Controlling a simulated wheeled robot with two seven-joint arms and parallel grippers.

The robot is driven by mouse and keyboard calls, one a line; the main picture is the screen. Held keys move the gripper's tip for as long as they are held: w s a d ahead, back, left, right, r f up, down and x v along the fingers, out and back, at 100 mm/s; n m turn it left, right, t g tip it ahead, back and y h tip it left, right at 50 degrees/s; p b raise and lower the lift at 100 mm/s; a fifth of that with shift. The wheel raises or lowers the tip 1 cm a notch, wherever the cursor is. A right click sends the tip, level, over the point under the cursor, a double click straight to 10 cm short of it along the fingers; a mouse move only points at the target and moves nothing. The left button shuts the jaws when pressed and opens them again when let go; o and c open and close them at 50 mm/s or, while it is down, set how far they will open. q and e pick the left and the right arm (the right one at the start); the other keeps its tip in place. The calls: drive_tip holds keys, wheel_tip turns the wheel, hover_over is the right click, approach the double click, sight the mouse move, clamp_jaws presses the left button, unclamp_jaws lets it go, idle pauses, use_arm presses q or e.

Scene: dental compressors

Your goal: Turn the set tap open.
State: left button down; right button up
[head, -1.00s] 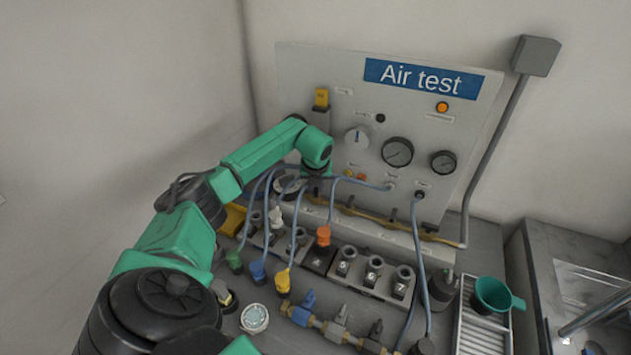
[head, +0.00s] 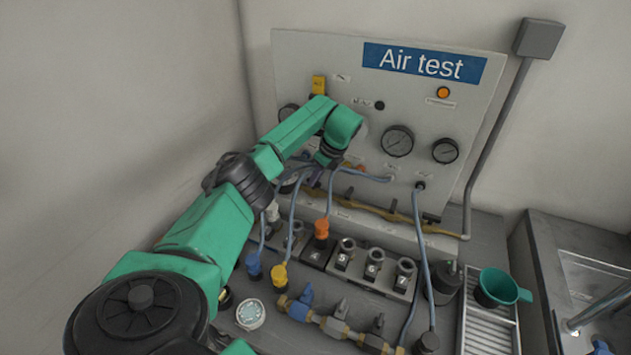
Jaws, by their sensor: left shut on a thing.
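A brass pipe (head: 395,221) with several small dark tap handles runs along the foot of the test panel (head: 300,60). My left gripper (head: 317,178) is at the left part of this pipe, low in front of the panel, pointing down. It is shut on what looks like a tap handle there. The wrist and blue hoses hide most of the fingers and the handle, so its angle cannot be told. Nearer, a second brass manifold (head: 333,326) carries a blue-handled tap (head: 301,303) and grey-handled taps, all clear of my gripper. My right gripper is not in view.
Blue hoses run from the panel to a blue plug (head: 254,266), a yellow plug (head: 280,277) and an orange plug (head: 321,229). Numbered sockets (head: 372,270) stand in the middle. A green funnel cup (head: 500,287) stands right on a ribbed tray (head: 478,330).

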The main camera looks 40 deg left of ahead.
use_arm(q)
drive_tip(key=shift+w+r+n+g+b, duration=0.15)
drive_tip(key=shift+n+g+b, duration=0.35)
drive_tip(key=shift+n, duration=0.7)
drive_tip(key=c, duration=0.8)
unclamp_jaws()
drive_tip(key=shift+c, duration=0.2)
drive_tip(key=v, duration=1.4)
drive_tip(key=shift+r, duration=0.35)
drive_tip(key=shift+a, duration=0.1)
